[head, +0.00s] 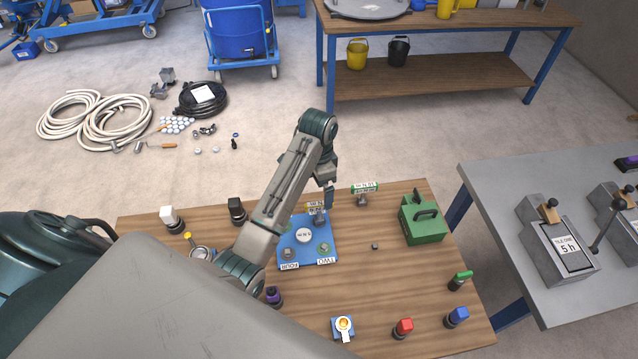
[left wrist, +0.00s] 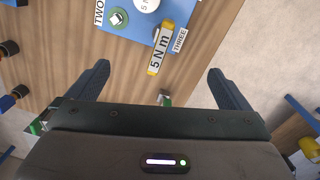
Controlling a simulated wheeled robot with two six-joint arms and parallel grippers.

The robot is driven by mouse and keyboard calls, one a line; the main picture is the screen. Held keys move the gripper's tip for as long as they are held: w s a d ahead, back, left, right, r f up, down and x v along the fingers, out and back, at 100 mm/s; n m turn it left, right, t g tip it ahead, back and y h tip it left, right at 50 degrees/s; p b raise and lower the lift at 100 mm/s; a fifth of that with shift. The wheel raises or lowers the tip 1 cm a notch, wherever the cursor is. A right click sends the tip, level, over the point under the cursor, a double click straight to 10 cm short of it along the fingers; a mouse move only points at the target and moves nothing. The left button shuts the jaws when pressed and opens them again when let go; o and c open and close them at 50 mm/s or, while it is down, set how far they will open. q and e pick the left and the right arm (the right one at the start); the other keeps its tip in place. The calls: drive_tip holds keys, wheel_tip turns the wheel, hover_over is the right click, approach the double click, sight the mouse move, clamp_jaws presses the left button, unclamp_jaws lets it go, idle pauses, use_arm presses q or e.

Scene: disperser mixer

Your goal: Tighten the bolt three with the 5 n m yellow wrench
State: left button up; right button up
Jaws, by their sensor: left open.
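The yellow wrench (head: 314,206), marked 5 N m, is at the far right corner of the blue plate (head: 328,258). In the left wrist view the yellow wrench (left wrist: 160,49) lies beside the THREE label (left wrist: 180,40). Bolt three does not show; the wrench seems to cover its place. Bolts at TWO (head: 324,247) and FOUR (head: 289,253) show on the plate. My left gripper (head: 328,198) is close to the wrench, its fingers (left wrist: 158,82) wide apart with nothing between them. My right gripper is not in view.
A green-marked wrench (head: 365,187) stands at the table's far edge, just right of my left gripper. A green box (head: 423,221) is at the right. Coloured-topped items, including red (head: 404,328) and blue (head: 457,316), stand along the front. The wood right of the plate is mostly clear.

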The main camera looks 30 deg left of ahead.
sight(319, 203)
use_arm(q)
drive_tip(key=n, duration=0.7)
drive_tip(key=shift+s+d+r, duration=0.1)
drive_tip(key=shift+d+r, duration=0.05)
drive_tip(key=shift+r, duration=0.05)
drive_tip(key=n, duration=0.4)
drive_tip(key=shift+s+r, duration=0.1)
drive_tip(key=shift+r, duration=0.05)
drive_tip(key=n, duration=0.3)
drive_tip(key=shift+r+n+t, duration=0.1)
drive_tip(key=shift+n+t, duration=0.2)
drive_tip(key=shift+n, duration=0.1)
drive_tip(key=shift+f+b, duration=0.45)
drive_tip(key=shift+f, duration=0.1)
wheel_tip(319, 203, down, 10)
drive_tip(key=shift+r+p, duration=0.15)
drive_tip(key=shift+p, duration=0.7)
